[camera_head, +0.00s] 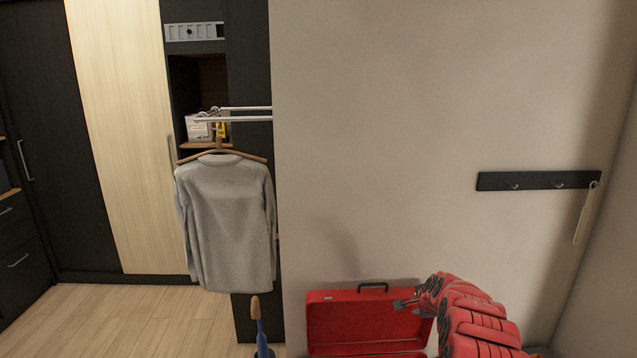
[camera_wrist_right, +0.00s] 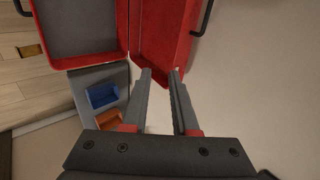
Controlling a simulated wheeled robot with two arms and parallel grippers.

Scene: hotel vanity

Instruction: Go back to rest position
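My right gripper (camera_head: 404,304) comes in from the lower right in the head view, in front of an open red case (camera_head: 345,319) with a dark handle. My left gripper is not in view.
A grey sweater (camera_head: 225,215) hangs on a wooden hanger from a rail. A dark hook board (camera_head: 535,181) is on the wall. Wooden floor (camera_head: 130,315) is clear at left.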

